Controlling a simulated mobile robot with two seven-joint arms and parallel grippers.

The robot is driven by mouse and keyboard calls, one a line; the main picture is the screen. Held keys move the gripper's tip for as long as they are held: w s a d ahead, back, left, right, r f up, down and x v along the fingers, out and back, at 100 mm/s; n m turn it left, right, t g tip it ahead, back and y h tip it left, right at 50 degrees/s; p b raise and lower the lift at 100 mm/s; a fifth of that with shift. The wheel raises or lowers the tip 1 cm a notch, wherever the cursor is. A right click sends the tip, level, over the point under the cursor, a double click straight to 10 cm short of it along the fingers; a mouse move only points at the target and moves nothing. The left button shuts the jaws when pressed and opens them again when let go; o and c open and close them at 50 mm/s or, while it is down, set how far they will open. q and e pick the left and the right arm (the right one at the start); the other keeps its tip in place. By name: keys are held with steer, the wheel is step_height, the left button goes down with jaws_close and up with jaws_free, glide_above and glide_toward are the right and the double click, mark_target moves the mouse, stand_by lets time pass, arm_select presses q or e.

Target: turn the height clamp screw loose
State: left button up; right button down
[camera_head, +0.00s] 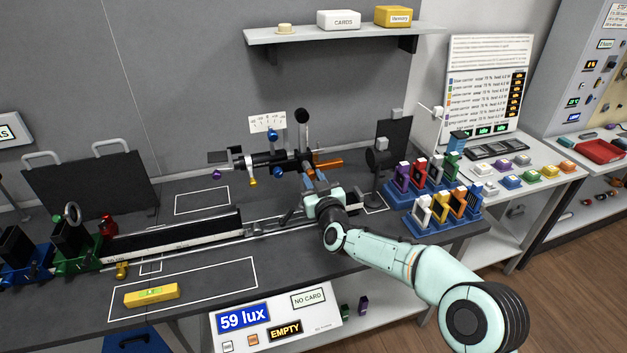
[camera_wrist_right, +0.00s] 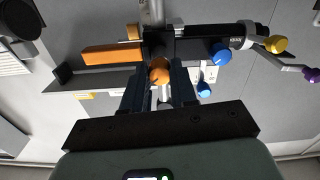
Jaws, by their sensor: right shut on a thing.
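An orange screw knob (camera_wrist_right: 159,71) sits on the vertical post below the black optical tube (camera_head: 265,160); no label on it is readable. My right gripper (camera_wrist_right: 159,80) is shut on this knob, with one dark finger on each side of it. In the head view my right gripper (camera_head: 312,181) reaches the post from the front, and its fingers and wrist mostly hide the knob. An orange bar (camera_head: 327,162) sticks out to the right of the tube. My left gripper is not in view.
Blue (camera_wrist_right: 222,53), yellow (camera_wrist_right: 275,45) and purple (camera_wrist_right: 311,74) knobs sit on the same instrument. A rail (camera_head: 185,234) runs along the bench to the left. Blue racks with coloured holders (camera_head: 437,205) and a black panel (camera_head: 394,138) stand close on the right.

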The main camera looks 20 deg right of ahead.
steer(key=shift+n, duration=0.4)
steer(key=n, duration=0.4)
steer(key=shift+n+b, duration=0.3)
steer(key=shift+b, duration=0.05)
steer(key=n, duration=0.5)
steer(key=n+b, duration=0.1)
steer(key=n, duration=0.3)
steer(key=shift+n, duration=0.4)
steer(key=n+b, duration=0.1)
steer(key=n, duration=0.3)
steer(key=shift+n, duration=0.3)
steer(key=c, duration=0.9)
jaws_free()
